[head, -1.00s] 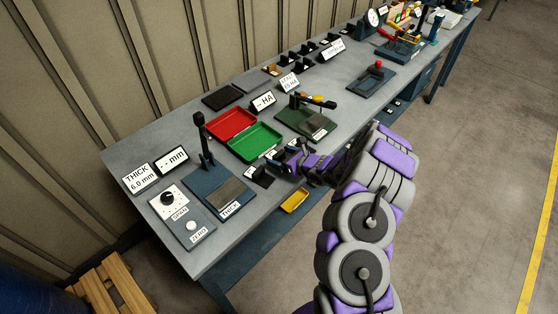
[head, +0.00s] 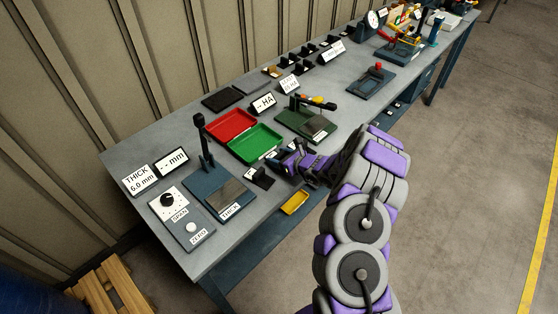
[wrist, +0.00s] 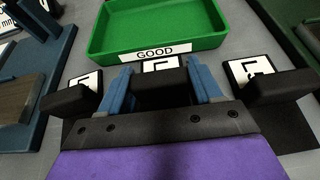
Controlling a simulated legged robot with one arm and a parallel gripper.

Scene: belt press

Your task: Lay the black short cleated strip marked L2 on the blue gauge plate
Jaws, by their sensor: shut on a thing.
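My gripper (wrist: 163,84) has its two blue fingers shut on a black strip (wrist: 160,93) in the wrist view. A white tag (wrist: 160,63) shows just behind this strip; its print looks like an L, with the number not readable.
Black pieces with white tags flank my gripper at left (wrist: 72,101) and right (wrist: 280,86). The green tray marked GOOD (wrist: 110,40) is just beyond. A red tray (head: 231,119), a green gauge (head: 295,125) and a control box (head: 186,226) stand nearby. A yellow tray (head: 295,202) sits below the edge.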

